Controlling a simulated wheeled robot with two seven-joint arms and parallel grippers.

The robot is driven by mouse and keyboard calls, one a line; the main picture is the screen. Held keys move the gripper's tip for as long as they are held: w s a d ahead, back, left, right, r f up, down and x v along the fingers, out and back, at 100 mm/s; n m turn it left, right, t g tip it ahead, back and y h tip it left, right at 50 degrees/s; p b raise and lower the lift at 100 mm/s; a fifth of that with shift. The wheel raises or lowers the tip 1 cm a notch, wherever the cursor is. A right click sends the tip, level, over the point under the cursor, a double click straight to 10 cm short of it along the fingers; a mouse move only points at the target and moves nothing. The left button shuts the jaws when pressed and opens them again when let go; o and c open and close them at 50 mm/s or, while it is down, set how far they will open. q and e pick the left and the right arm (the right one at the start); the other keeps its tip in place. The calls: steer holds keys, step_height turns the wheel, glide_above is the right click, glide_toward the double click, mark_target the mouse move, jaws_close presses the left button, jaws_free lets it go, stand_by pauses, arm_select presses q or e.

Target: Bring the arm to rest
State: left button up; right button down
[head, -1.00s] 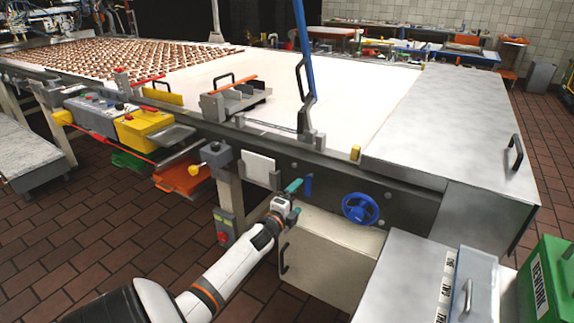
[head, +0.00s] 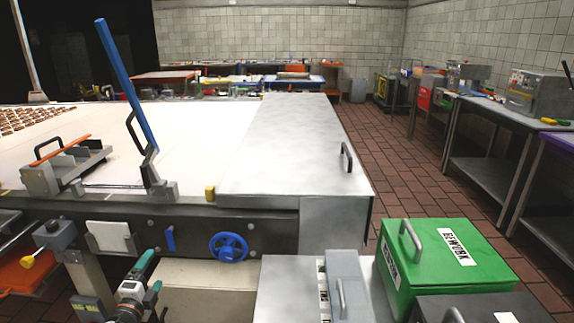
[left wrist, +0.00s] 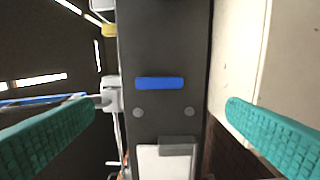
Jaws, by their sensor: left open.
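My left gripper (head: 151,274) has teal fingers and is open in front of the conveyor's dark side rail, at the lower left of the head view. In the left wrist view its two fingers (left wrist: 160,112) stand wide apart with nothing between them. Beyond them a small blue lever (left wrist: 160,83) sits on the dark rail. The same blue lever shows in the head view (head: 170,238), just up and right of the fingers. Most of my left arm is out of the frame. My right gripper is not in view.
A blue handwheel (head: 228,247) and a white plate (head: 107,236) are on the rail. A metal cover (head: 290,150) tops the conveyor's end. A green REWORK box (head: 440,255) stands at front right. Steel tables (head: 490,165) line the right. Tiled floor (head: 350,130) lies open between.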

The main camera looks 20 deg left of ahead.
arm_select(q)
steer(key=s+d+f+n+g+h+p, duration=0.1)
steer(key=s+d+f+n+g, duration=0.25)
steer(key=f, duration=0.65)
steer(key=s+d+f+n+g+h+p, duration=0.15)
steer(key=s+d+f, duration=0.4)
steer(key=f, duration=0.55)
steer(key=s+d+f+n+g, duration=0.25)
steer(key=s+f, duration=0.25)
steer(key=f, duration=0.5)
steer(key=s+d+f+n+g+h, duration=0.1)
steer(key=s+d+f+g, duration=0.2)
steer(key=s+d, duration=0.3)
steer(key=s+d+f+n+g+h+p, duration=0.1)
steer(key=s+d+f, duration=0.5)
steer(key=s, duration=0.7)
steer(key=s+d+f+n+g+h+p, duration=0.1)
steer(key=s+d+f+g, duration=0.3)
steer(key=s, duration=0.5)
steer(key=d+f+n, duration=0.1)
steer(key=d, duration=0.1)
steer(key=shift+s+d+n+g, duration=0.35)
steer(key=shift+d, duration=0.05)
